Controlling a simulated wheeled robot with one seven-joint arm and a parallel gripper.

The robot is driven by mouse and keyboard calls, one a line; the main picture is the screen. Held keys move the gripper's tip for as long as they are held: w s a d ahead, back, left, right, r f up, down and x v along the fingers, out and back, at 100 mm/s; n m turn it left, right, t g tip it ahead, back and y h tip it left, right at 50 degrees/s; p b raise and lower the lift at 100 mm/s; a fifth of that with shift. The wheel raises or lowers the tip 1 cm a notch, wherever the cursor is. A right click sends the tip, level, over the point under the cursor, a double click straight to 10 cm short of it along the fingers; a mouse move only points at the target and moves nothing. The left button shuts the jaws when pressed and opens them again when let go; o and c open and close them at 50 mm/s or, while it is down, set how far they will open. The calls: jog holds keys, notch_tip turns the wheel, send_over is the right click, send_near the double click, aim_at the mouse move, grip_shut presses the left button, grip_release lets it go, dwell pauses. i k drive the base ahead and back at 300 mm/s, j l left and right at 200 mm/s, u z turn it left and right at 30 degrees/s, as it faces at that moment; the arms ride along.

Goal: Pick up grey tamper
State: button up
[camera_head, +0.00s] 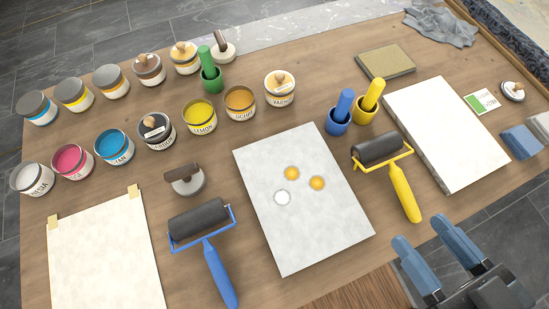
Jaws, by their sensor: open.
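A grey round piece with a dark brown bar handle (185,180) stands on the table left of centre, between the tins and the blue roller. A second pale grey round piece with a dark upright handle (222,47) stands at the back, beside the green mortar. I cannot tell for certain which of them is the grey tamper. My gripper (420,230) is at the lower right, with its two blue fingers apart and nothing between them. It is far from both pieces, near the front edge of the table.
A pale slab (265,190) lies mid-table, with a blue roller (205,235) left of it and a yellow roller (400,180) right. Several ink tins (115,147) fill the left back.

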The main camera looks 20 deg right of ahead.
aim_at(188, 180)
jog(key=k+j, duration=0.1)
jog(key=j, duration=0.25)
jog(key=k+j, duration=0.15)
jog(key=j, duration=0.2)
jog(key=k+j, duration=0.1)
jog(key=j, duration=0.25)
jog(key=k+j, duration=0.1)
jog(key=j, duration=0.25)
jog(key=k+j, duration=0.15)
jog(key=j, duration=0.2)
jog(key=i+l, duration=0.25)
jog(key=i, duration=0.2)
